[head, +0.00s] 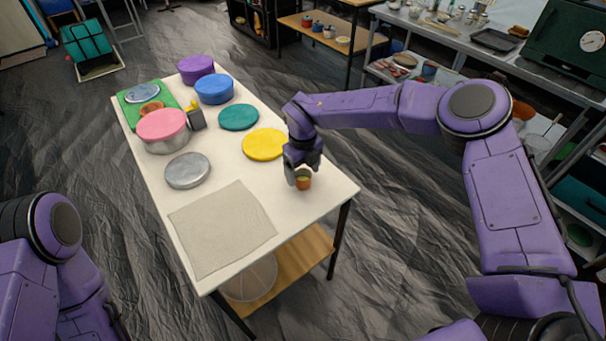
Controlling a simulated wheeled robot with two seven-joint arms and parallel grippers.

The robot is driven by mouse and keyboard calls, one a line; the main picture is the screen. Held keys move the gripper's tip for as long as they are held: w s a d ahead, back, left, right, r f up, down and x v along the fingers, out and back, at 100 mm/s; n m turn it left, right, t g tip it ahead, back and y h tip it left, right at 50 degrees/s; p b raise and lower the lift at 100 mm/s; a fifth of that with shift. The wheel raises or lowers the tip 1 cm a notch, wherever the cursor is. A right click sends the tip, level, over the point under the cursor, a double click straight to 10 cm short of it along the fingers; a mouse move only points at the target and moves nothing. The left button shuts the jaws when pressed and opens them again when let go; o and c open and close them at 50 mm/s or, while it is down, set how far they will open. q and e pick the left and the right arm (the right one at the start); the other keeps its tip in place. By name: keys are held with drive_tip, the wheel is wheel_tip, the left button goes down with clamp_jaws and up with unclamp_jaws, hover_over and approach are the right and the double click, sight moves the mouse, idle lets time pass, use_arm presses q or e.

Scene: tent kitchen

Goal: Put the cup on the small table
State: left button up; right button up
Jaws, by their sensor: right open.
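A small orange-brown cup (304,183) with a greenish inside stands at the right edge of the white-topped table (309,208). My right gripper (302,177) points down right at the cup. It is open, with its fingers at the cup's rim; I cannot tell whether they touch it. The gripper hides the back of the cup. My left arm shows at the lower left, and its gripper is out of the picture.
On the table are a grey cloth (222,228), a grey lid (187,170), a yellow disc (264,144), a teal disc (238,117), a pink-lidded pot (163,128), a blue container (214,89) and a purple one (196,69). A wooden lower shelf (300,257) is underneath. A counter (460,48) stands at the upper right.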

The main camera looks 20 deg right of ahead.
wheel_tip(320, 180, up, 10)
drive_tip(key=b, duration=0.1)
drive_tip(key=shift+r, duration=0.2)
